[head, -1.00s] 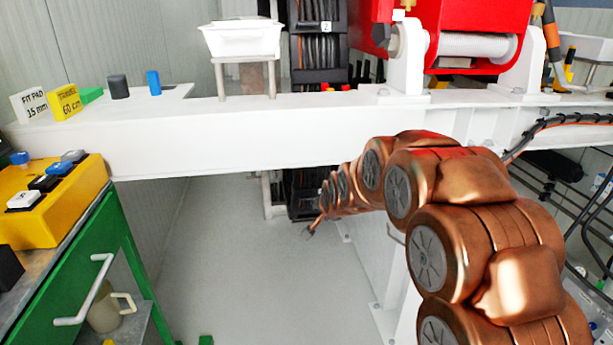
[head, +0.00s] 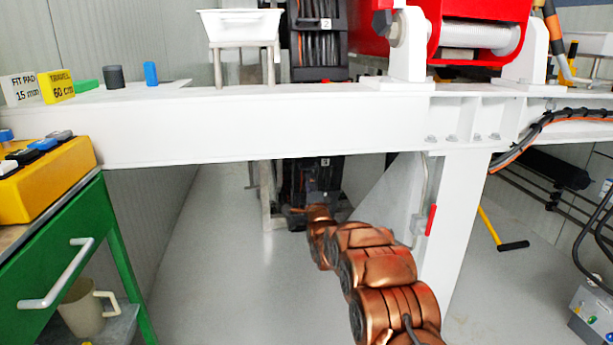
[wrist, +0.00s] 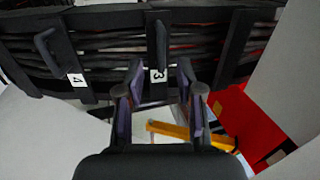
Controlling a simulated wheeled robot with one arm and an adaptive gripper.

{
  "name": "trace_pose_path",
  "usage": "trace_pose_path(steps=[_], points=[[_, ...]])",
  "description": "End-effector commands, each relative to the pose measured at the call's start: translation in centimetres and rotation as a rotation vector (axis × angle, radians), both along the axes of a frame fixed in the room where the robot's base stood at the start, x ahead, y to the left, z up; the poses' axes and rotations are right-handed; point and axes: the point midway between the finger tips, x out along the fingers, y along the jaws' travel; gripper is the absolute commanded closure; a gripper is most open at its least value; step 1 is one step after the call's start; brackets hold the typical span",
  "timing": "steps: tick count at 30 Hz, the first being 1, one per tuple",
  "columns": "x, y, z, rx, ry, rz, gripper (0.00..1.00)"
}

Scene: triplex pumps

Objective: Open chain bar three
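In the wrist view, chain bar three (wrist: 153,58) is a dark upright bar across a bundle of dark chain links or hoses, with a white "3" label and a dark handle (wrist: 162,45). It runs straight up and looks closed. In the head view, the dark rack with the "3" label (head: 324,163) stands under the white beam, its lower part behind my arm. My gripper (wrist: 160,72) is open and empty. Its fingers appear either side of the label, below the handle; I cannot tell whether they touch the bar. The gripper is hidden in the head view.
Chain bar four (wrist: 70,62) is left of bar three. A red object (wrist: 250,125) and a yellow bar (wrist: 180,131) lie lower right. In the head view, the white beam (head: 250,130) crosses above my arm; its white post (head: 450,235) is to the right. A green cabinet (head: 60,255) stands left.

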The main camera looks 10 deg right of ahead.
Motion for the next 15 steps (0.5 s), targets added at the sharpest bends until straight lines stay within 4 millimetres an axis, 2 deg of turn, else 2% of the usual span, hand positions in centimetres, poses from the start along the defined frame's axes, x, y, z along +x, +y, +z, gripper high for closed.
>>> trace_pose_path(steps=[8,15], points=[[0.5,-0.1,-0.1,0.034,-0.058,0.009,0.63],[2.0,-0.1,0.3,0.033,-0.057,0.008,0.63]])
